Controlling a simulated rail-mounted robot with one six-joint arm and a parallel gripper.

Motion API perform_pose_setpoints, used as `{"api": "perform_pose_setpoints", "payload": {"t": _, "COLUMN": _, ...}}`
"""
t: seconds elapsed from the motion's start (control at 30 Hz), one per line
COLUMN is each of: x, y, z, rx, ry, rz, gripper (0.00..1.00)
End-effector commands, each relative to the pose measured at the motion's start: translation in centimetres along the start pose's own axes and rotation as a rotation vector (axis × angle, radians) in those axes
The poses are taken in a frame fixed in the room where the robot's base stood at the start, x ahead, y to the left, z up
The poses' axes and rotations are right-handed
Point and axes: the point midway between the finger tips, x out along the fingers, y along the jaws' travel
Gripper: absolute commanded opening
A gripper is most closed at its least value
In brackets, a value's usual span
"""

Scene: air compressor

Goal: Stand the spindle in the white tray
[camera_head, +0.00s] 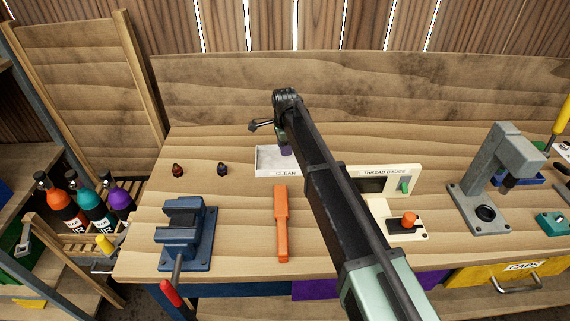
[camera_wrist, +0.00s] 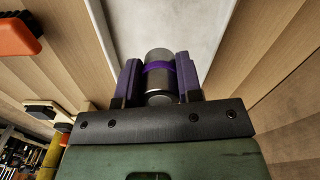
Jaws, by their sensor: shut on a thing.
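The white tray (camera_head: 264,171), labelled CLEAN, sits on the bench behind the orange tool. Its pale floor fills the upper middle of the wrist view (camera_wrist: 185,22). My gripper (camera_wrist: 159,78) is shut on the spindle (camera_wrist: 158,58), a grey metal cylinder with a purple band. The spindle lies between the two purple finger pads, with the tray floor seen beyond it. In the head view my gripper (camera_head: 286,150) is over the right part of the tray. My arm hides the tray's right end and most of the spindle there. I cannot tell whether the spindle touches the tray.
An orange tool (camera_head: 282,225) lies in front of the tray. A blue vise (camera_head: 186,236) stands at front left. Two small dark parts (camera_head: 178,170) (camera_head: 222,169) sit left of the tray. The thread gauge (camera_head: 385,172) and a grey press (camera_head: 490,190) stand to the right.

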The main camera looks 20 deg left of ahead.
Motion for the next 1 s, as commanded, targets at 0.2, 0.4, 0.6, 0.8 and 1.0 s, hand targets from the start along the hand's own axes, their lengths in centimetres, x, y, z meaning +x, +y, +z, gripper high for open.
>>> {"api": "perform_pose_setpoints", "payload": {"t": 0.2, "x": 4.5, "y": 0.0, "z": 0.0, "rx": 0.0, "ry": 0.0, "rz": 0.0, "gripper": 0.0}}
{"api": "perform_pose_setpoints", "payload": {"t": 0.4, "x": 3.9, "y": 0.0, "z": 0.0, "rx": 0.0, "ry": 0.0, "rz": 0.0, "gripper": 0.0}}
{"api": "perform_pose_setpoints", "payload": {"t": 0.6, "x": 4.3, "y": 0.0, "z": 0.0, "rx": 0.0, "ry": 0.0, "rz": 0.0, "gripper": 0.36}}
{"api": "perform_pose_setpoints", "payload": {"t": 0.8, "x": 4.2, "y": 0.0, "z": 0.0, "rx": 0.0, "ry": 0.0, "rz": 0.0, "gripper": 0.59}}
{"api": "perform_pose_setpoints", "payload": {"t": 1.0, "x": 4.2, "y": 0.0, "z": 0.0, "rx": 0.0, "ry": 0.0, "rz": 0.0, "gripper": 0.59}}
